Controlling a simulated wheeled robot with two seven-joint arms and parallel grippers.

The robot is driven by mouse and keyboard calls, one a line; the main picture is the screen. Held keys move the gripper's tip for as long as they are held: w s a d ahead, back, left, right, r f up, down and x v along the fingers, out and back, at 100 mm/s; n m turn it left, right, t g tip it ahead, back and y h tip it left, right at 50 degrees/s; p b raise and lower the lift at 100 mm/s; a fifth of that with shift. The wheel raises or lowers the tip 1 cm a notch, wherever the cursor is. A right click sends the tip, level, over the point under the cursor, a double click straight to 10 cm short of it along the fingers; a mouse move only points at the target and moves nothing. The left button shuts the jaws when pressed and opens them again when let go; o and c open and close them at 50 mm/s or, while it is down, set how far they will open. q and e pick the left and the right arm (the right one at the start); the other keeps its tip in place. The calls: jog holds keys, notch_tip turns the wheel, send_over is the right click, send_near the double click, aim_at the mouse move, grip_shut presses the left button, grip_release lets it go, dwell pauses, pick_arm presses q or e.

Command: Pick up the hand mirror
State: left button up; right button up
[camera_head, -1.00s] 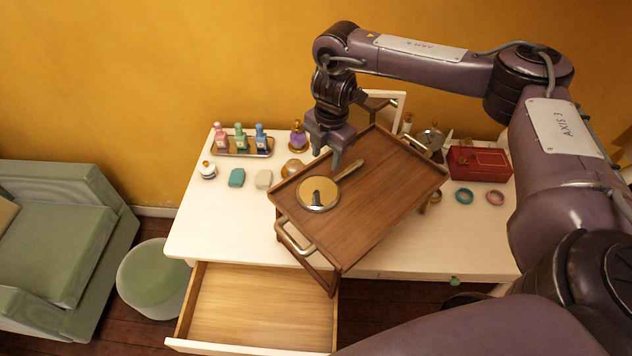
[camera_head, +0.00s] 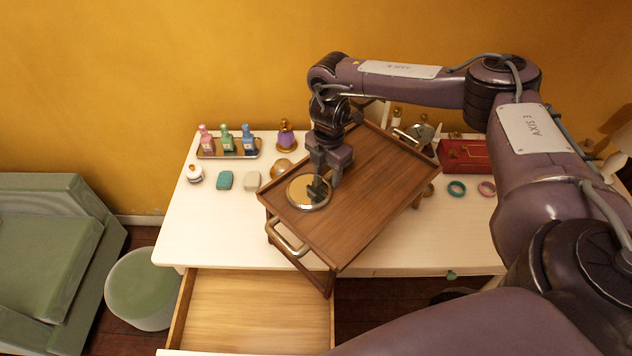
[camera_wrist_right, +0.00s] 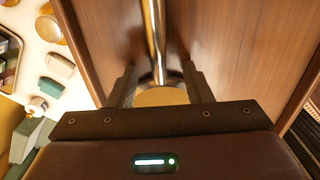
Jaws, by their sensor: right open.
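The hand mirror, with a round glass (camera_head: 298,194) in a pale rim, lies on a brown wooden tray table (camera_head: 375,190). Its metallic handle (camera_wrist_right: 154,30) runs up the right wrist view; in the head view my gripper mostly hides the handle. My right gripper (camera_head: 321,188) points down over where the glass meets the handle. In the right wrist view the open jaws (camera_wrist_right: 160,74) stand one on each side of the mirror near that joint. I cannot tell whether the fingers touch it. My left gripper is not in view.
The tray table has raised edges and a metal handle (camera_head: 288,240), and stands on a white dresser (camera_head: 215,225). An open drawer (camera_head: 250,310) is below. Bottles on a small tray (camera_head: 205,153), soaps (camera_head: 225,180), a red box (camera_head: 462,155) and bangles (camera_head: 456,188) lie around.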

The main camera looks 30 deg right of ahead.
grip_shut()
jog(key=shift+w+r, duration=0.1)
jog(key=shift+r, duration=0.05)
dwell(0.4)
